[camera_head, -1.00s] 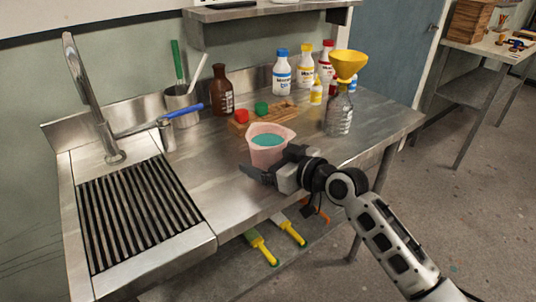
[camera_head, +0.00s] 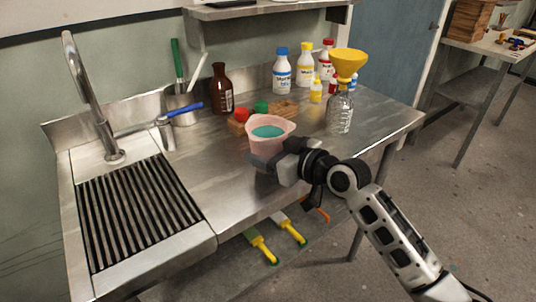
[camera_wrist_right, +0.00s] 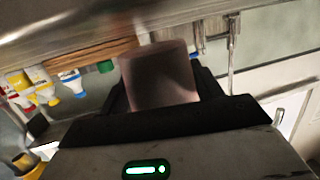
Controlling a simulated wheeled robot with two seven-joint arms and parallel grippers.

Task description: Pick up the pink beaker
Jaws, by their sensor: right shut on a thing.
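The pink beaker (camera_head: 268,145), with teal liquid inside, is at the front middle of the steel bench in the head view. My right gripper (camera_head: 264,160) is shut on the lower part of its side. The beaker looks upright and appears lifted slightly, though its base is hidden behind the gripper. In the right wrist view the beaker (camera_wrist_right: 158,75) stands dark between the two fingers of my right gripper (camera_wrist_right: 160,98). My left gripper is not in view.
Behind the beaker is a wooden block (camera_head: 280,110) with red and green caps. A clear bottle with a yellow funnel (camera_head: 348,64) stands to the right. A brown bottle (camera_head: 222,90) and a sink grate (camera_head: 138,218) lie left. The bench front is clear.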

